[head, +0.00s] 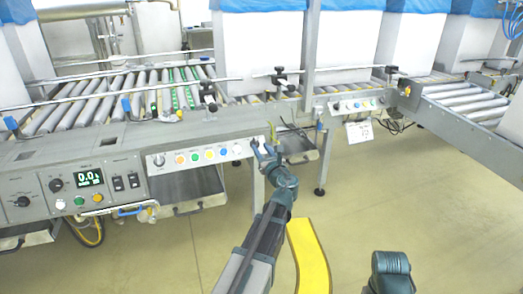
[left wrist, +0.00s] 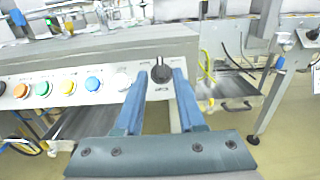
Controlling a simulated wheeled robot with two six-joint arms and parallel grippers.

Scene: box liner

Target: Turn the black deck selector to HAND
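The black deck selector (left wrist: 161,72) is a small dark knob on the pale button panel (head: 200,155). In the left wrist view its grip stands roughly upright. My left gripper (head: 263,147) is at the right end of this panel, and its blue fingers also show in the left wrist view (left wrist: 160,77). The fingers are open, one on each side of the knob, with a visible gap on both sides. In the head view the fingers largely hide the knob. The labels around it are too small to read. My right gripper is not in view.
A row of coloured buttons, including a blue button (left wrist: 93,83), runs left of the knob. A second panel (head: 352,106) is further right. A control box with a lit display (head: 89,178) is at left. A yellow floor strip (head: 308,255) lies on open floor.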

